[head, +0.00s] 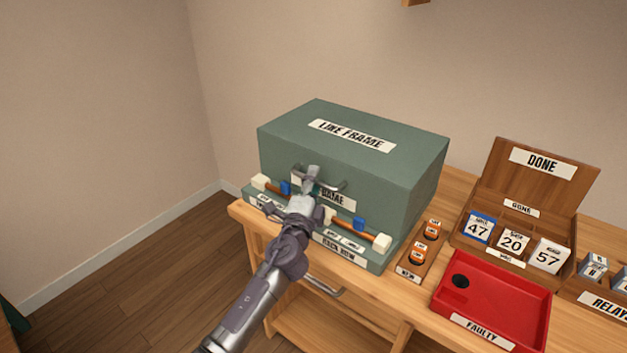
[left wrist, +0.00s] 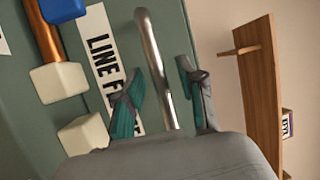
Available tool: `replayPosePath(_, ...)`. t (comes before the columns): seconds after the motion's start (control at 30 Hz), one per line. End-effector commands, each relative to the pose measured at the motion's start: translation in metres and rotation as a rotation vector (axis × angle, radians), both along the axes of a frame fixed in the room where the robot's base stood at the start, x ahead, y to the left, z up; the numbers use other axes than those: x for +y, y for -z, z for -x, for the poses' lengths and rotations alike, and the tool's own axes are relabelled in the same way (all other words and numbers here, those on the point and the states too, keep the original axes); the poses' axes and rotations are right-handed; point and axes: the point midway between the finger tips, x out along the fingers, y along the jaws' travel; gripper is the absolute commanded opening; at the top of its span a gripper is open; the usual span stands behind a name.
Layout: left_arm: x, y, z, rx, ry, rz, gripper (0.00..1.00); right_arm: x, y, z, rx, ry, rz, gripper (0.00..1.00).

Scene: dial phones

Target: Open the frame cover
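The frame cover (head: 400,180) is a green-grey box lid labelled LINE FRAME, sitting down over its base on the workbench. Its metal bar handle (head: 338,187) is on the front face; in the left wrist view the handle (left wrist: 155,65) runs between my two fingers. My left gripper (head: 312,181) is at the handle, with its fingers (left wrist: 160,100) apart on either side of the bar and gaps visible. It hides part of the front label. My right gripper is not in view.
Along the base front are cream blocks (head: 382,243), blue pieces (head: 359,224) and orange bars. To the right stand a rack of orange relays (head: 417,253), a red FAULTY tray (head: 503,275) and an open wooden DONE box (head: 535,178) with numbered blocks. Floor at left is clear.

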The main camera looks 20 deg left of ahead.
Motion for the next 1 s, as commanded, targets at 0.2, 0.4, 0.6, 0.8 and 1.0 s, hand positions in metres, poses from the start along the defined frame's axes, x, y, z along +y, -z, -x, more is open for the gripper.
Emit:
replayPosePath(0.2,0.0002,-0.0004,-0.0029,0.000,0.000,0.000,0.39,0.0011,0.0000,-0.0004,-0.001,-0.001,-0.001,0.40)
replayPosePath(0.4,0.0003,-0.0003,-0.0026,0.000,0.000,0.000,0.23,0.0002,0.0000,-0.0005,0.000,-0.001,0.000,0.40)
replayPosePath(0.6,0.0004,-0.0002,-0.0025,0.001,-0.001,0.000,0.00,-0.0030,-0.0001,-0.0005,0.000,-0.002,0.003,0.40)
replayPosePath(0.8,0.0004,0.0000,-0.0024,0.001,-0.001,0.000,0.00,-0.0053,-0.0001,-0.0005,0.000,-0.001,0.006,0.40)
replayPosePath(1.0,0.0003,-0.0029,-0.0029,0.005,-0.001,-0.001,0.00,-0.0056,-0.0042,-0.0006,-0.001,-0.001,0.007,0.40)
